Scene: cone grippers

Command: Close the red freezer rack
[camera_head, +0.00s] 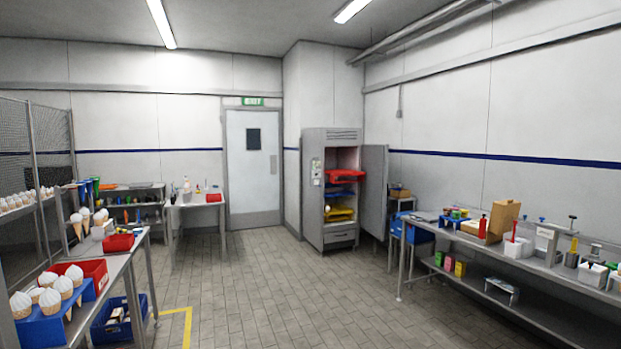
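A tall grey freezer (327,190) stands against the back wall, a little right of centre. Its door (374,190) is swung wide open to the right. Inside, a red rack (345,177) sits in the upper part and appears to stick out toward the front. A yellow rack (338,214) is lower down, with a blue one between them that is hard to make out. The freezer is across the room from me. Neither of my grippers is in view.
Open tiled floor (256,275) lies between me and the freezer. A long bench (412,235) with bottles and boxes runs along the right. A table (115,262) with ice cream cones and red trays is at the left. A grey door (252,170) is at the back.

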